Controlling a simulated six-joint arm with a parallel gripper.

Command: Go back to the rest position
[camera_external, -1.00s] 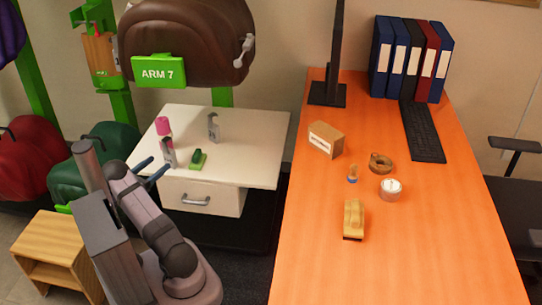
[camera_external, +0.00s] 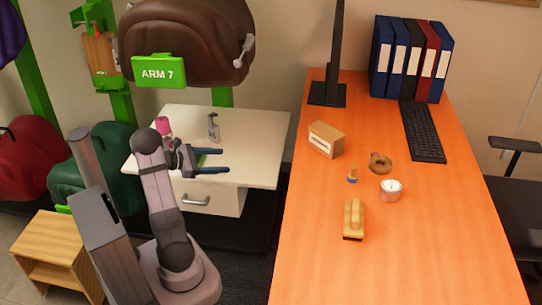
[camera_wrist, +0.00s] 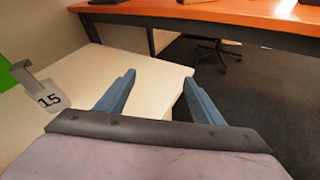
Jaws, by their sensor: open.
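My gripper (camera_external: 226,161) is open and empty above the white cabinet top in the external view, its blue fingers pointing right. My arm stands at the left and bends over the cabinet. A green object (camera_external: 201,160) on the cabinet is mostly hidden behind my gripper.
The white cabinet (camera_external: 258,135) holds a pink-topped item (camera_external: 163,126) and a grey stand (camera_external: 213,128), with a tag marked 15 in the wrist view (camera_wrist: 48,99). The orange desk (camera_external: 420,240) at right bears several small objects. A brown saddle (camera_external: 190,40) hangs behind.

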